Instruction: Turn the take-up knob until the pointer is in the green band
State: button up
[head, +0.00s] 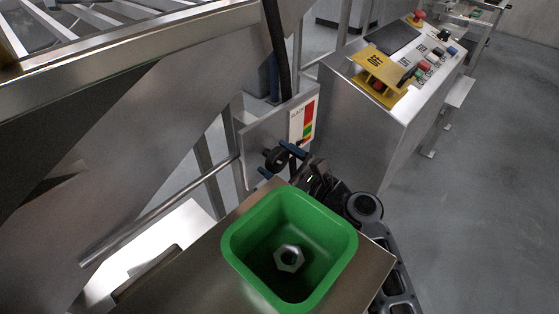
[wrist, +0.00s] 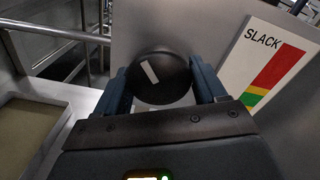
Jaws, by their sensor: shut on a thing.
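The black take-up knob (wrist: 160,88) has a short white mark on its face, tilted with its top to the left. My gripper (head: 279,162) is shut on the knob, with one blue finger on each side, as the wrist view shows. In the head view the knob (head: 271,158) is partly hidden by the fingers. The gauge plate labelled SLACK (wrist: 255,48) is right of the knob, with red, yellow and green bands. It also shows in the head view (head: 295,122). I cannot make out the pointer in either view.
A green bin (head: 235,240) with a hex nut (head: 289,258) in it stands on a metal surface close to my arm. A control box (head: 345,120) with a yellow OFF cover (head: 383,70) and several buttons is at the right. Open floor lies beyond it.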

jog(key=c, duration=0.3)
jog(key=shift+c, duration=0.2)
jog(key=n+b, duration=0.1)
jog(key=n, duration=0.1)
jog(key=n+b, duration=0.1)
jog(key=b, duration=0.1)
jog(key=shift+f+n+b, duration=0.2)
jog(key=shift+n+b, duration=0.1)
jog(key=shift+n, duration=0.1)
jog(key=n+b, duration=0.4)
jog(key=n, duration=0.1)
jog(key=shift+w+d+b, duration=0.1)
jog(key=shift+b, duration=0.25)
jog(key=n+b, duration=0.4)
jog(key=n, duration=0.1)
jog(key=shift+r, duration=0.1)
jog(key=n+b, duration=0.4)
jog(key=n, duration=0.1)
jog(key=shift+r+b, duration=0.1)
jog(key=shift+b, duration=0.25)
jog(key=shift+r+n+b, duration=0.15)
jog(key=shift+n+b, duration=0.8)
jog(key=shift+n, duration=0.25)
